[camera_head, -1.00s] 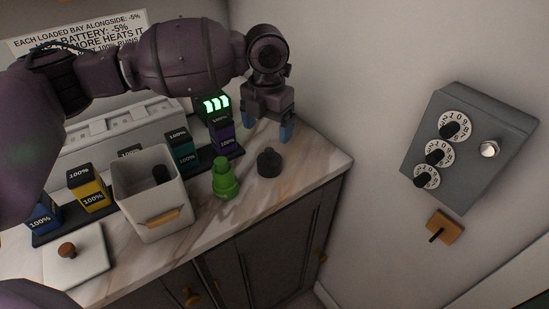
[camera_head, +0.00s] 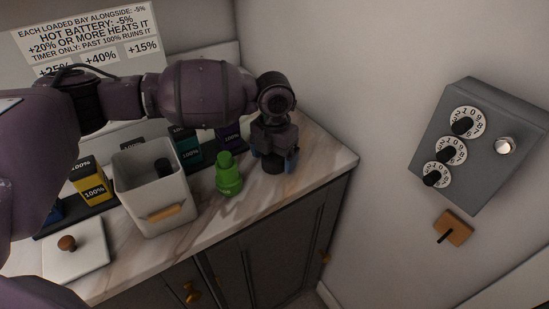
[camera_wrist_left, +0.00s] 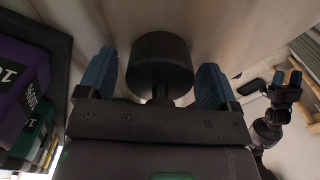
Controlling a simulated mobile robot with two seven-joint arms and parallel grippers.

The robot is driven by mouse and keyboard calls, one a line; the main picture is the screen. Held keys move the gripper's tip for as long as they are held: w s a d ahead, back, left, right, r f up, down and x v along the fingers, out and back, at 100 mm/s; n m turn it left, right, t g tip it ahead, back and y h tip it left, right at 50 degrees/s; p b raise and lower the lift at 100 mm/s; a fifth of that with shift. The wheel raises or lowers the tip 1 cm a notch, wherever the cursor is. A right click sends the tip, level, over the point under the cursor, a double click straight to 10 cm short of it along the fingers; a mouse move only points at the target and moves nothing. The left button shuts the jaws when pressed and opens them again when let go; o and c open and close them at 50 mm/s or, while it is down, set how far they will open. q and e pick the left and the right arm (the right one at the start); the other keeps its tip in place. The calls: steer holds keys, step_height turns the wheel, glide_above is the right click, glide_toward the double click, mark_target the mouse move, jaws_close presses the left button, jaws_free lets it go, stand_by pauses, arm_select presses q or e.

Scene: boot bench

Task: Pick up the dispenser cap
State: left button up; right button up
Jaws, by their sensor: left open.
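The dispenser cap, which I take to be the small black cylinder (camera_head: 271,168) with a narrower stub, stands on the marble counter near its right end. My left gripper (camera_head: 274,158) is right over it, pointing down, and hides its upper part. In the left wrist view the black cap (camera_wrist_left: 159,65) lies between the two blue fingers of my left gripper (camera_wrist_left: 154,82), with a gap on each side. The left gripper is open. My right gripper (camera_wrist_left: 286,80) shows small at the right of the left wrist view, away from the cap, its blue fingertips apart.
A green bottle-like piece (camera_head: 229,176) stands just left of the cap. A white bin (camera_head: 150,208) with a black item inside, a lid (camera_head: 88,262) and several batteries in a dark rack (camera_head: 93,184) are farther left. A grey dial box (camera_head: 478,145) hangs on the right wall.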

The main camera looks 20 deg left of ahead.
arm_select(q)
steer(key=shift+c, duration=0.3)
steer(key=c, duration=0.6)
